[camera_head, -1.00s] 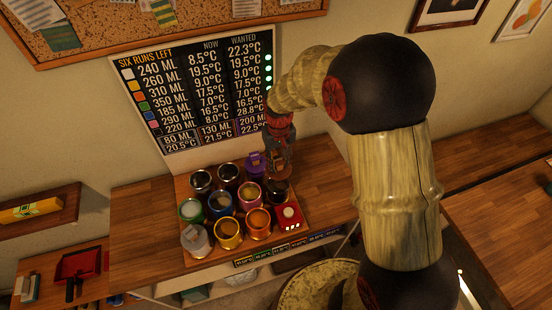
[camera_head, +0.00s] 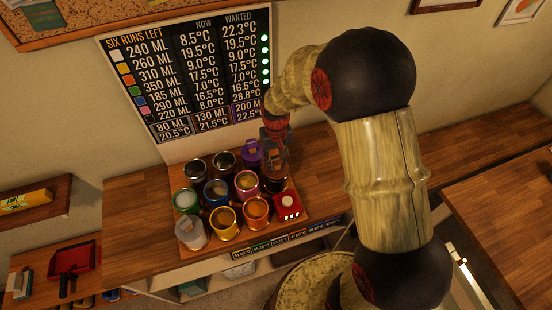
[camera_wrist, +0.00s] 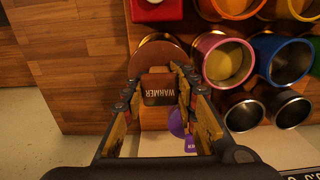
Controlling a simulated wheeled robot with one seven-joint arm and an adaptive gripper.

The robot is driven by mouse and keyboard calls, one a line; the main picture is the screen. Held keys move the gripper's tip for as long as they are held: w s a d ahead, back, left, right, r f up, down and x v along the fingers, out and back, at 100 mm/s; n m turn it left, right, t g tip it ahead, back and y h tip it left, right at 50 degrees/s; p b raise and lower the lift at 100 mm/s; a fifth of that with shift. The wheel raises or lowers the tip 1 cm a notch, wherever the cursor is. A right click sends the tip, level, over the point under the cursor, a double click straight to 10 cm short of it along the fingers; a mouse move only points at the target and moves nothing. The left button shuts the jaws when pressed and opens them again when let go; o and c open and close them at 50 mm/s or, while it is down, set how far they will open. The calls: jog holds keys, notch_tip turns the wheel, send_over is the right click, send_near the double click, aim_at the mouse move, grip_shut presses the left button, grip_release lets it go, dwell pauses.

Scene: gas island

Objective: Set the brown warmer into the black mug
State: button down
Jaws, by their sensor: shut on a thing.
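My gripper (camera_wrist: 155,95) is shut on the brown warmer (camera_wrist: 162,90), a small block with "WARMER" printed on it. I cannot tell whether the warmer is above the rim or partly inside. Two other dark mugs (camera_wrist: 243,113) (camera_wrist: 287,108) with steel insides stand at the back.
Several coloured mugs fill the tray. The wooden counter (camera_head: 335,180) right of them is clear.

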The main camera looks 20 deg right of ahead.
jog(key=shift+r, duration=0.1)
jog(key=shift+f+b, duration=0.5)
jog(key=shift+f, duration=0.6)
jog(key=shift+w, duration=0.1)
jog(key=c, duration=1.5)
grip_release()
jog(key=shift+o, duration=0.9)
jog(key=shift+r, duration=0.15)
notch_tip(320, 180, up, 12)
jog(key=shift+f, duration=0.1)
